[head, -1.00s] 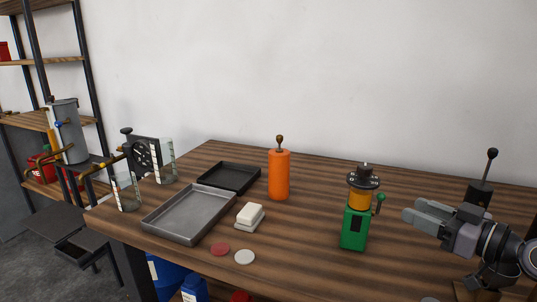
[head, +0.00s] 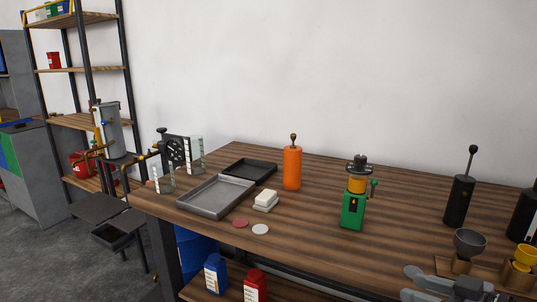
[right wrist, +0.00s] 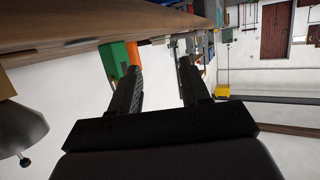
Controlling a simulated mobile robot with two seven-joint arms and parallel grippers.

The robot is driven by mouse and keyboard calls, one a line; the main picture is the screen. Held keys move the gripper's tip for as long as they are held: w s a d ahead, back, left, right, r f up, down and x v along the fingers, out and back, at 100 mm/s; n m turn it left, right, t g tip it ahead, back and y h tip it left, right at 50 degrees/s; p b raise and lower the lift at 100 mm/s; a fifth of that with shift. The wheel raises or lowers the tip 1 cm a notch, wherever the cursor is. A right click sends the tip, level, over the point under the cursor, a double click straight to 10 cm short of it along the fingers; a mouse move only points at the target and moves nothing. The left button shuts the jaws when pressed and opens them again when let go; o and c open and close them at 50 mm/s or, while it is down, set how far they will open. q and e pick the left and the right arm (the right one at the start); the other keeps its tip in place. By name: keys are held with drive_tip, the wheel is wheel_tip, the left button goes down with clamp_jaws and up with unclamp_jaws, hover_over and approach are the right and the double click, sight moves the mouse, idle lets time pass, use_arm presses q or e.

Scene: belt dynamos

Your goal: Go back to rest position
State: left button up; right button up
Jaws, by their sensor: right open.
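My right gripper (head: 410,284) is at the bottom right of the head view, by the table's front edge. In the right wrist view its two dark fingers (right wrist: 160,68) are apart with nothing between them. It is clear of the green and orange dynamo-like device (head: 353,205), which stands upright on the wooden table (head: 320,222). A green body (right wrist: 113,60) shows beside one finger in the right wrist view. My left gripper is not in view.
The table also holds an orange cylinder (head: 292,168), a grey tray (head: 215,212), a black tray (head: 262,175), white blocks (head: 265,199), two discs and a black lever device (head: 459,200). A grey cup (head: 470,243) stands near my right gripper. Shelving (head: 92,70) stands left.

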drive_tip(key=s+a+f+m+g+h, duration=0.1)
drive_tip(key=s+a+f+g+h, duration=0.15)
drive_tip(key=s+a+f, duration=0.4)
drive_tip(key=s+a+f+m+g+h, duration=0.1)
drive_tip(key=s+a+f+g+h, duration=0.2)
drive_tip(key=s+f, duration=0.6)
drive_tip(key=s+m+g+h, duration=0.2)
drive_tip(key=s+m+g, duration=0.1)
drive_tip(key=s, duration=0.4)
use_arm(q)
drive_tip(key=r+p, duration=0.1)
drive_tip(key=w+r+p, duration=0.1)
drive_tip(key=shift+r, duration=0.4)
use_arm(e)
drive_tip(key=w+a+f+t+y, duration=0.2)
drive_tip(key=w+f+t, duration=0.5)
drive_tip(key=shift+a+f+n, duration=0.15)
drive_tip(key=shift+n, duration=0.25)
